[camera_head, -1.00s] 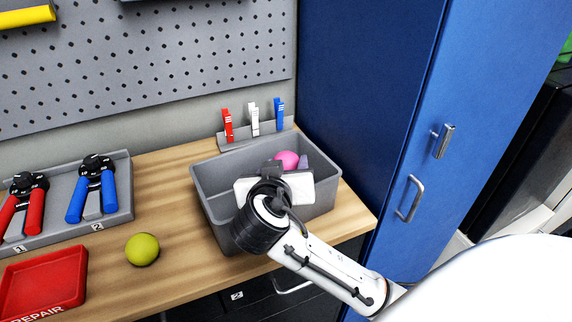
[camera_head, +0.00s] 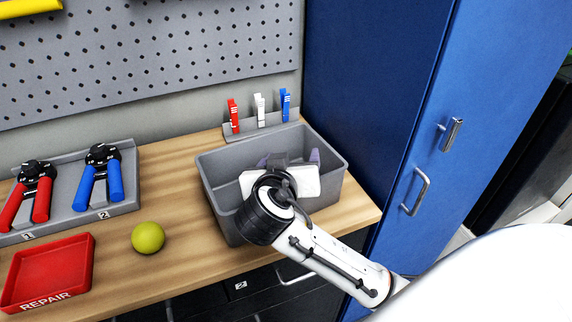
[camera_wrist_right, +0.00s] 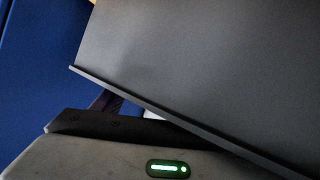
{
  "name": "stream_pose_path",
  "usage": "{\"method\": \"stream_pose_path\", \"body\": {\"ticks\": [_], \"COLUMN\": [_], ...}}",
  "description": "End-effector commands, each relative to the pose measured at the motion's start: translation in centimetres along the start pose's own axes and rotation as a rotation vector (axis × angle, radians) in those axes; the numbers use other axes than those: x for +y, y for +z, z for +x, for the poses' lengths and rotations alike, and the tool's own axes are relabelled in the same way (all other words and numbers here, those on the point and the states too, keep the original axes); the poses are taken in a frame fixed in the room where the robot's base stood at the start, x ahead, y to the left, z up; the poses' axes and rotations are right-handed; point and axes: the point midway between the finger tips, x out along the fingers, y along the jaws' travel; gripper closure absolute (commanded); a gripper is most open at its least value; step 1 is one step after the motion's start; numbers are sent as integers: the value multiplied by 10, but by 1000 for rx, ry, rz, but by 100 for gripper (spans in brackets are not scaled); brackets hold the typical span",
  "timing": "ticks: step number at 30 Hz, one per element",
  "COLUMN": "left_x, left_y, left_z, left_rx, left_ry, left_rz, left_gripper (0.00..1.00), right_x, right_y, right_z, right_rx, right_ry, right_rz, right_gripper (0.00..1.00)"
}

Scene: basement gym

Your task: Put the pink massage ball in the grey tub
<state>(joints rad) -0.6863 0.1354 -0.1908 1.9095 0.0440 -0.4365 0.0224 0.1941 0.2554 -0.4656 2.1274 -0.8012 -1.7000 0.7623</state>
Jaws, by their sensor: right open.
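The grey tub (camera_head: 222,172) stands on the wooden bench, left of the blue cabinet. My right gripper (camera_head: 289,158) reaches over its front rim, jaws open and spread, with the fingers down inside the tub opening. The pink massage ball is not visible now; the gripper and wrist cover much of the tub's inside, so I cannot see where it lies. In the right wrist view a large grey surface (camera_wrist_right: 200,70) fills most of the picture, and no ball shows. My left gripper is not in view.
A yellow-green ball (camera_head: 148,238) and a red REPAIR tray (camera_head: 85,262) lie left of the tub. A grey holder (camera_head: 128,188) carries red- and blue-handled tools. A clip rack (camera_head: 240,133) stands behind the tub. The blue cabinet (camera_head: 385,110) bounds the right.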

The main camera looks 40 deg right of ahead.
Motion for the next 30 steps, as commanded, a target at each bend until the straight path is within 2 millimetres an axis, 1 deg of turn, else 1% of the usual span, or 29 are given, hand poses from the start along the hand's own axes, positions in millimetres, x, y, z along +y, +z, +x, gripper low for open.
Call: {"method": "stream_pose_path", "body": {"ticks": [2,9,12,15,18,21,30], "left_x": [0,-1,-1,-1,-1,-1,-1], "left_y": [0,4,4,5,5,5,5], "left_z": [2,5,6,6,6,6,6], "left_rx": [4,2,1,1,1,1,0], "left_ry": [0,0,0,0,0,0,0], "left_rz": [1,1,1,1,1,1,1], "left_gripper": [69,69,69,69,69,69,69], "right_x": [-2,-1,-1,0,0,1,1], "right_y": [1,-2,-3,-3,-4,-4,-4], "right_z": [-16,-71,-91,-106,-115,-120,-120], "right_rx": [0,6,8,9,10,12,13], "right_ry": [-7,-8,-6,-5,-3,-3,-2], "right_rz": [5,12,12,11,12,10,11], "right_gripper": [34,34,34,34,34,34,34]}}
